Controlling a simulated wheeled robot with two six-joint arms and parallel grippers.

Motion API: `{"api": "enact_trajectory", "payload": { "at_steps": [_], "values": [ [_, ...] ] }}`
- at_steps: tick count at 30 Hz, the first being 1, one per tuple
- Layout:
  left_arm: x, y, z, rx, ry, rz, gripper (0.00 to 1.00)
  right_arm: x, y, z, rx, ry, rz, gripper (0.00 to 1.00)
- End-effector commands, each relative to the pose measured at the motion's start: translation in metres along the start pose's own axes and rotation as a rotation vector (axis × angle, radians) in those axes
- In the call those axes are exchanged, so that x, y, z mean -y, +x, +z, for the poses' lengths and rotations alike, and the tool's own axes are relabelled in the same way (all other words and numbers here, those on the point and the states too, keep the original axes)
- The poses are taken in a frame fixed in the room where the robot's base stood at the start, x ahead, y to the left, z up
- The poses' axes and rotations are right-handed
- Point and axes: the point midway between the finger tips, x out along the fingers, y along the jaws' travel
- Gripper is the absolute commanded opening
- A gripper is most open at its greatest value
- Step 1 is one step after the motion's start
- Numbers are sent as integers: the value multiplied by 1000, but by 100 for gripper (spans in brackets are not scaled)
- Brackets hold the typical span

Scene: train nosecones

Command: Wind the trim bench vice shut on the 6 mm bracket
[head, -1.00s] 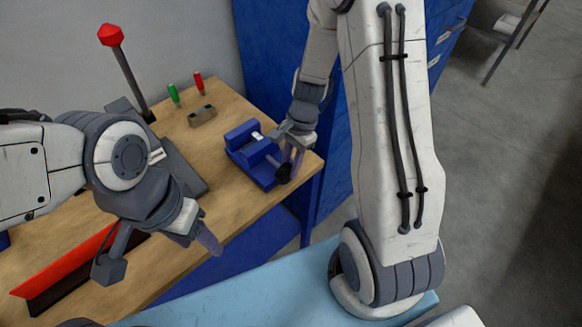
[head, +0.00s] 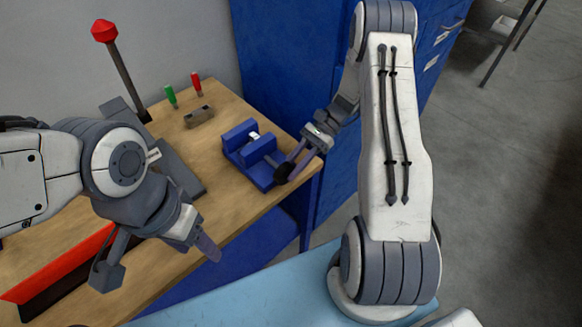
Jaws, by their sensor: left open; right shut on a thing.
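The blue bench vice (head: 243,147) sits on the wooden bench near its right end. A small pale piece, likely the bracket (head: 254,136), shows between its jaws; I cannot tell whether both jaws touch it. The vice's dark round handle (head: 281,174) is at its front right. My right gripper (head: 290,167) reaches in from the right and is shut on the handle, its fingers covering part of it. My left gripper (head: 208,248) is open and empty, pointing down over the bench's front edge, well apart from the vice.
A grey block (head: 199,117) and green (head: 171,96) and red (head: 196,84) handled tools are at the back of the bench (head: 225,100). A tool with a red-knobbed lever (head: 104,31) stands at left. A red strip (head: 60,262) lies at front left. Blue cabinets stand behind.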

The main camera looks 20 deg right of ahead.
Motion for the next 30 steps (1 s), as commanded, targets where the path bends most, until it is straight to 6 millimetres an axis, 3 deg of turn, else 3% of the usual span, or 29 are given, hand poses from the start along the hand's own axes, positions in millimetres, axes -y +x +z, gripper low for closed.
{"api": "enact_trajectory", "payload": {
  "at_steps": [15,30],
  "values": [
    [3,36,2,0,0,0,57,1,7,-9,377,1,-3,0],
    [3,42,2,0,0,0,57,1,6,-8,465,0,-2,0]
  ]
}}
